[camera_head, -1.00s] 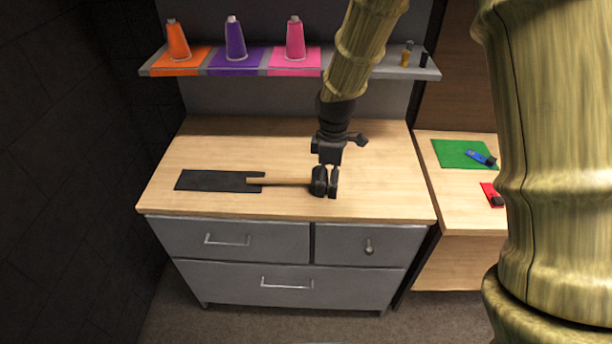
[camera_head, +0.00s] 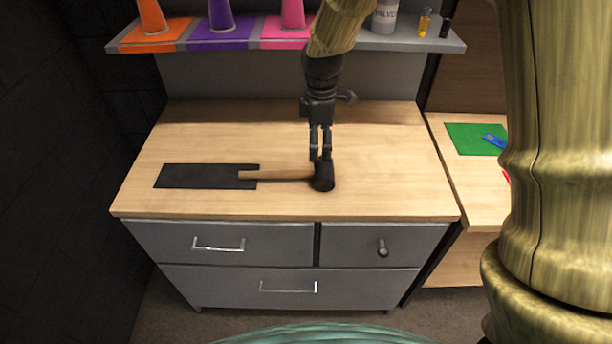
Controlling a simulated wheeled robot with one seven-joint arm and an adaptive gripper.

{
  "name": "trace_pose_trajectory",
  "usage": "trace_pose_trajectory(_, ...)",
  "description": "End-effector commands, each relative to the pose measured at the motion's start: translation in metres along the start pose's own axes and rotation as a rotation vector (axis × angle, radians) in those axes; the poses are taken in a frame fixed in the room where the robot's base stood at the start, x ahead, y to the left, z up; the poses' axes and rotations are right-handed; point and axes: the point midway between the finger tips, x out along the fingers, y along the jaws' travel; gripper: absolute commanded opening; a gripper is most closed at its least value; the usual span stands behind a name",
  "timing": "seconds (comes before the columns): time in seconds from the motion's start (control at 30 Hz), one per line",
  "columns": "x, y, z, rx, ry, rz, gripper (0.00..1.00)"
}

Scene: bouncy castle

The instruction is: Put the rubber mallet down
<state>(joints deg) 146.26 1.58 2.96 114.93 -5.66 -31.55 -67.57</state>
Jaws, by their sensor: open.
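The rubber mallet (camera_head: 280,175) lies on the wooden top of the grey cabinet. Its black head (camera_head: 323,178) is at the right and its wooden handle points left, with the handle's end over the right edge of a dark mat (camera_head: 195,176). The head rests on bare wood, off the mat. My gripper (camera_head: 320,156) is open and points down just above and behind the head. Its fingertips are very close to the head; I cannot tell whether they touch it.
The cabinet top (camera_head: 390,180) is clear around the mallet. A shelf (camera_head: 435,42) behind holds orange, purple and pink cones on coloured mats and small bottles. A lower side table (camera_head: 470,195) at the right bears a green mat (camera_head: 468,139) with a blue item.

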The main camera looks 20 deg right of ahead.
Motion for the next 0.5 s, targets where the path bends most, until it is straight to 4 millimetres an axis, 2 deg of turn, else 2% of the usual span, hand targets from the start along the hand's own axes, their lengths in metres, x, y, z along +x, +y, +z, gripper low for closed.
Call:
trace_pose_trajectory(0.23, 0.019, -0.001, 0.002, 0.003, -0.001, -0.003, 1.00)
trace_pose_trajectory(0.5, 0.051, -0.001, 0.001, 0.002, -0.001, -0.002, 1.00)
